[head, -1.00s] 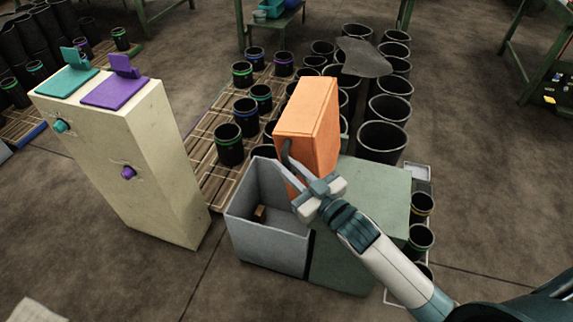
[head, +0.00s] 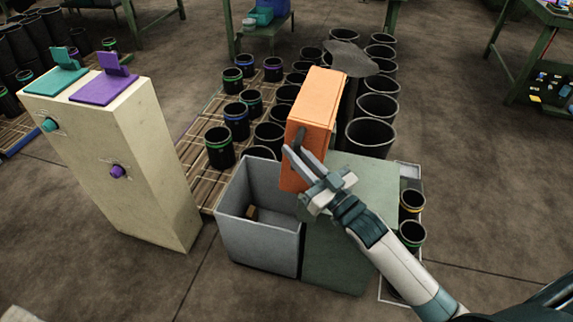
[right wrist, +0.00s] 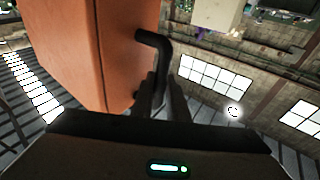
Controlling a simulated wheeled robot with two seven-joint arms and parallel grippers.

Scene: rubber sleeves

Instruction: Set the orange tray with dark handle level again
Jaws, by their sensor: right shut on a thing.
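The orange tray (head: 320,98) is steeply tilted, near upright on end, at the right rim of the grey bin and the green block. Its dark handle (head: 301,136) is on the side facing me. My right gripper (head: 291,152) is at the handle and shut on it. In the right wrist view the tray (right wrist: 80,50) fills the upper left, and its bent dark handle (right wrist: 155,45) runs down between my fingers (right wrist: 160,98). I cannot tell whether the tray's lower end touches anything. My left gripper is not in view.
The open grey bin (head: 262,243) holds a small brown piece (head: 252,212). A green block (head: 362,190) stands beside it on the right. A cream cabinet (head: 150,170) with teal and purple knobs stands left. Several black sleeves (head: 371,137) stand behind. Front floor is clear.

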